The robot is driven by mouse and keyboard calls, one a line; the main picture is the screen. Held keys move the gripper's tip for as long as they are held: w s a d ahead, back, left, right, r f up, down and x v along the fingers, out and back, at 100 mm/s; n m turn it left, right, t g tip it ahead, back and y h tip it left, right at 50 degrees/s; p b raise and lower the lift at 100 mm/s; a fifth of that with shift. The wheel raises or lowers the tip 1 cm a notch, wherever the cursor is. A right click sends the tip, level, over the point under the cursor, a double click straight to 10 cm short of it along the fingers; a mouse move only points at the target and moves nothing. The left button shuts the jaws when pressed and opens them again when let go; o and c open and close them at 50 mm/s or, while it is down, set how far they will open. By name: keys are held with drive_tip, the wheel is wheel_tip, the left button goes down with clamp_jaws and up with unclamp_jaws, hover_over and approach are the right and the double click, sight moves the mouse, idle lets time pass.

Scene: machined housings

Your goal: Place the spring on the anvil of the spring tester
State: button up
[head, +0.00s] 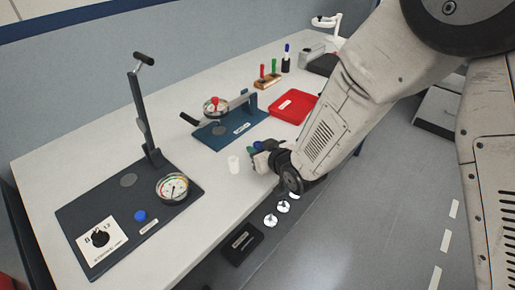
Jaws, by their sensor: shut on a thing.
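My gripper (256,161) is over the bench, right of the middle of its front part. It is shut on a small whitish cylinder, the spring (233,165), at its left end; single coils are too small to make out. The spring looks upright; I cannot tell its height above the bench. The spring tester (90,206) appears to be the dark base at the left with a tall lever (141,105). A grey disc, the anvil (129,180), is bare on that base near the lever's foot. The spring is right of the anvil and apart from it.
On the tester's base are a dial gauge (172,187), a blue knob (140,216) and a white panel (101,241). A blue lever device (232,130) stands behind my gripper, with a red tray (293,107) to its right. The white bench (200,232) is clear between tester and gripper.

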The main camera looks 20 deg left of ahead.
drive_tip(key=shift+f, duration=0.15)
drive_tip(key=o, duration=1)
drive_tip(key=shift+f, duration=0.1)
drive_tip(key=shift+v, duration=3.95)
